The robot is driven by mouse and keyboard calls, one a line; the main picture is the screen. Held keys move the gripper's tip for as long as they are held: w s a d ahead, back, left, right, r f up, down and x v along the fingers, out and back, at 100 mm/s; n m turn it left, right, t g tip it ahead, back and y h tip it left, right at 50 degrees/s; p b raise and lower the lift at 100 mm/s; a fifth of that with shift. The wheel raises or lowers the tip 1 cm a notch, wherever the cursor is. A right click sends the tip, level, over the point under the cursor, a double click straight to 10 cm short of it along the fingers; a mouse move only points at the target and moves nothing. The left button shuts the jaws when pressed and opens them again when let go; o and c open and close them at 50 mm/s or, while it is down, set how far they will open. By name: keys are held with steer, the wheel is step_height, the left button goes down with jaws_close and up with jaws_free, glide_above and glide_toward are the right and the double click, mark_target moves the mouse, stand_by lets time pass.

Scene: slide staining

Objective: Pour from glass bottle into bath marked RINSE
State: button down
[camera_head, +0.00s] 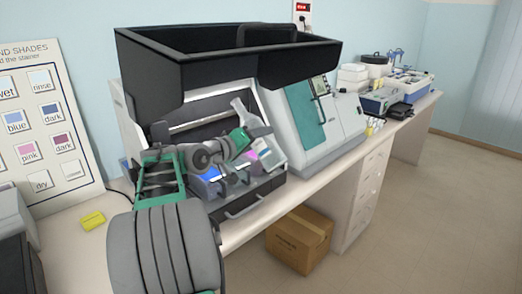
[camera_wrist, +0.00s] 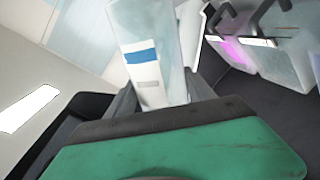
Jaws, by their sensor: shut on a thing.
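My gripper (camera_head: 243,137) is shut on a clear glass bottle (camera_head: 249,117), which is tilted with its narrow neck up and to the left in the head view. In the wrist view the bottle (camera_wrist: 150,45) carries a white label with a blue band and stands up between the fingers of my gripper (camera_wrist: 152,98). Below it, inside the stainer, are a blue bath (camera_head: 210,174), a pink bath (camera_wrist: 236,50) and a clear bath (camera_wrist: 288,65). I cannot read a RINSE mark on any bath. My arm hides part of the baths.
The stainer's black lid (camera_head: 205,75) stands raised above my gripper. A shade board (camera_head: 45,130) leans on the wall at left. A yellow block (camera_head: 92,221) lies on the bench. A cardboard box (camera_head: 298,240) is on the floor.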

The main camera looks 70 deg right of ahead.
steer(key=shift+w+r+m, duration=0.1)
steer(key=shift+r+m, duration=0.15)
steer(key=shift+m, duration=0.05)
steer(key=shift+d+f, duration=0.1)
steer(key=shift+w+d+f+b, duration=0.1)
steer(key=shift+w+b, duration=0.15)
steer(key=shift+b, duration=0.4)
steer(key=shift+w+d+m+b, duration=0.1)
steer(key=shift+w+m+b, duration=0.1)
steer(key=shift+m+b, duration=0.2)
steer(key=shift+w+d+r+m+b, duration=0.2)
steer(key=shift+w+d+m+b, duration=0.15)
steer(key=shift+w+m+b, duration=0.6)
steer(key=shift+d+r+h+b, duration=0.15)
steer(key=shift+r+h+b, duration=0.15)
steer(key=shift+r+b, duration=0.05)
